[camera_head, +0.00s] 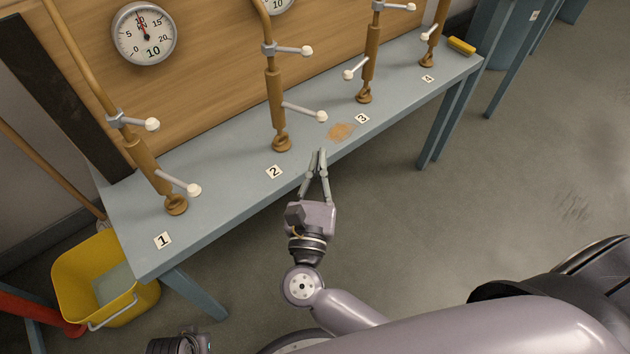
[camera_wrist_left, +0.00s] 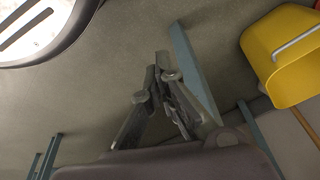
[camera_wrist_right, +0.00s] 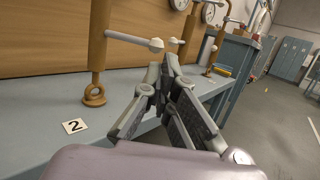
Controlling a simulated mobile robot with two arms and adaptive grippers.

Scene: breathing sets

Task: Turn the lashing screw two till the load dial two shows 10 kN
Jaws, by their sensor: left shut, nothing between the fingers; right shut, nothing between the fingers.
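Lashing screw two (camera_head: 275,95) is a tan turnbuckle standing upright on the bench behind the "2" label (camera_head: 274,171). Its lower white-tipped handle (camera_head: 303,111) and upper handle (camera_head: 290,50) both point right. My right gripper (camera_head: 318,153) is shut and empty at the bench's front edge, below the lower handle's knob and apart from it. My left gripper (camera_wrist_left: 163,72) is shut and empty, low over the floor.
A fuller dial (camera_head: 144,33) stands up left, its needle near the top. Screw one (camera_head: 147,160) and screw three (camera_head: 370,60) flank screw two. A yellow bucket (camera_head: 72,285) stands at the bench's left end. Floor at the right is clear.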

